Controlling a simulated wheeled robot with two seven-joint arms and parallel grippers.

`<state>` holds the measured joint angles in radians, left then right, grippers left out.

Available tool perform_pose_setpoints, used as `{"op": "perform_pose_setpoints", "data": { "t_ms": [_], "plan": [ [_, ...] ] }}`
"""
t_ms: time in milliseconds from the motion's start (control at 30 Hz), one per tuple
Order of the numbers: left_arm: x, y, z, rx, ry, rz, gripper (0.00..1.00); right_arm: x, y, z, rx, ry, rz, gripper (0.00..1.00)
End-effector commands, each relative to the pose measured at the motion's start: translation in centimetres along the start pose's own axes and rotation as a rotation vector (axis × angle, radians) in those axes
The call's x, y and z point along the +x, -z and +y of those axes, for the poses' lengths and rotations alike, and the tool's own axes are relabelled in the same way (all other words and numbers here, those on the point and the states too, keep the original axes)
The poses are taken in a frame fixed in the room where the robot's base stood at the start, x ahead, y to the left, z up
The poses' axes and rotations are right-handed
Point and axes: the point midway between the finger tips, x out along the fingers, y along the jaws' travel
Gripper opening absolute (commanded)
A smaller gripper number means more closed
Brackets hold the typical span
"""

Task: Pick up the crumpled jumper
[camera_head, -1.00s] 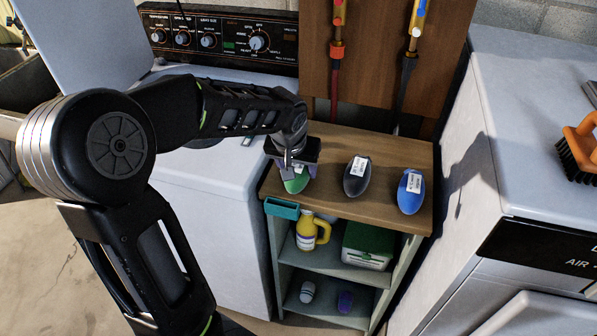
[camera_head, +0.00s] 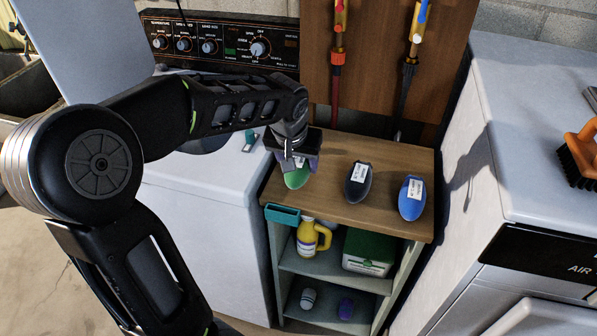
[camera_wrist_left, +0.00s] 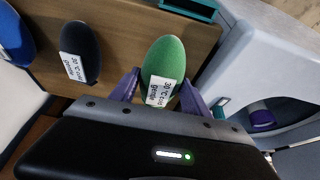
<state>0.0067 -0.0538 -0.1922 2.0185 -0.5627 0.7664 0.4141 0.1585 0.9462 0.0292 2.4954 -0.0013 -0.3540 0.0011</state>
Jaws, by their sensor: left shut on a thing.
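Three egg-shaped, labelled bundles sit on the wooden shelf top: a green one (camera_head: 297,178), a dark grey one (camera_head: 357,183) and a blue one (camera_head: 411,197). None is plainly recognisable as a jumper. My left gripper (camera_head: 300,160) is over the green bundle and hides its far part. In the left wrist view the purple fingers of my left gripper (camera_wrist_left: 158,92) stand on both sides of the green bundle (camera_wrist_left: 165,62), shut on it. My right gripper is out of view.
The wooden shelf top (camera_head: 385,157) has free room behind the bundles. A yellow jug (camera_head: 307,240) and a green-lidded box (camera_head: 368,252) stand below. A white machine (camera_head: 205,220) is on the left, another (camera_head: 540,150) on the right. A black-bristled orange brush (camera_head: 580,150) lies there.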

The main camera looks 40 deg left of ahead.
Motion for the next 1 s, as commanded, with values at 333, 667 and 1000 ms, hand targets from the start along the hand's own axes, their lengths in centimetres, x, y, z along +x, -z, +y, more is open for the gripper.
{"op": "perform_pose_setpoints", "data": {
  "t_ms": [333, 667, 1000],
  "plan": [
    [-5.4, 2.3, 0.1, 0.0, -0.002, 0.003, 0.08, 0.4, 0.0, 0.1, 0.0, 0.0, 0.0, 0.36],
    [-5.9, 2.4, 0.1, 0.001, -0.001, 0.001, 0.07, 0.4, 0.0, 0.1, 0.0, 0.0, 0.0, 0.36],
    [-5.9, 2.4, 0.0, 0.001, -0.001, 0.0, 0.07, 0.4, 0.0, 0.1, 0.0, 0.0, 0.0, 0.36]
  ]
}}
